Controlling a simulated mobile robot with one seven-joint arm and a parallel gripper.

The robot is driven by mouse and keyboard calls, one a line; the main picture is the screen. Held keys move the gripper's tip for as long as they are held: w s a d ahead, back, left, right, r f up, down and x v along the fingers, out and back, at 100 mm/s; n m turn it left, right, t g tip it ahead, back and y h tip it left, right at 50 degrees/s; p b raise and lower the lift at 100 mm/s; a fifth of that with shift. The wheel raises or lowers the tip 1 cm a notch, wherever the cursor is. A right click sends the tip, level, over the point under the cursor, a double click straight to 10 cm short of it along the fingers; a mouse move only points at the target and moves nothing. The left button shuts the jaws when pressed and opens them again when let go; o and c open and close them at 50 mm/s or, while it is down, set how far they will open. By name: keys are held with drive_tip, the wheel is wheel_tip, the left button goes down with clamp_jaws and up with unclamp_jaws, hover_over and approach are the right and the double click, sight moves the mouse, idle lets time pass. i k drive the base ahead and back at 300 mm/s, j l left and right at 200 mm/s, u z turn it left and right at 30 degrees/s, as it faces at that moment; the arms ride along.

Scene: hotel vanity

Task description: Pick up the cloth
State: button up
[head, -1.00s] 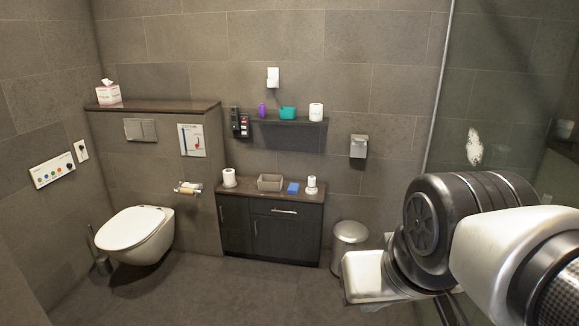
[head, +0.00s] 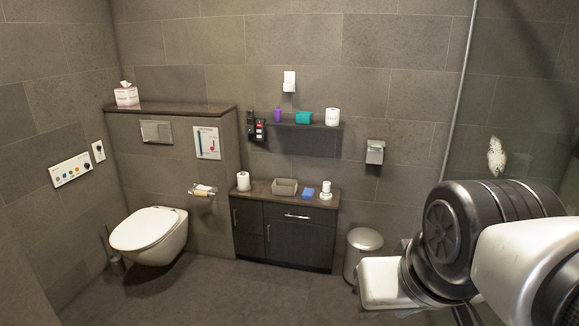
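No item shows plainly as a cloth. A small blue piece (head: 308,193) lies on top of the dark cabinet (head: 262,191), between a grey open box and a white item. It could be a folded cloth or a sponge; it is too small to tell. A teal item (head: 304,117) on the wall shelf is also too small to identify surely. My arm (head: 455,235) crosses the lower right of the head view, well apart from the cabinet top. My gripper's fingers do not show.
The grey box (head: 285,187), a paper roll (head: 243,181) and a white item (head: 326,190) stand on the cabinet. A bin (head: 362,248) stands right of it, a toilet (head: 150,235) left. A glass panel (head: 520,100) is at right. The floor (head: 215,292) in front is clear.

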sight(308, 193)
drive_tip(key=i+j, duration=0.2)
drive_tip(key=i, duration=1.1)
drive_tip(key=i+j, duration=0.15)
drive_tip(key=i, duration=1.2)
drive_tip(key=i+j, duration=0.2)
drive_tip(key=i, duration=1.1)
drive_tip(key=j+u, duration=0.05)
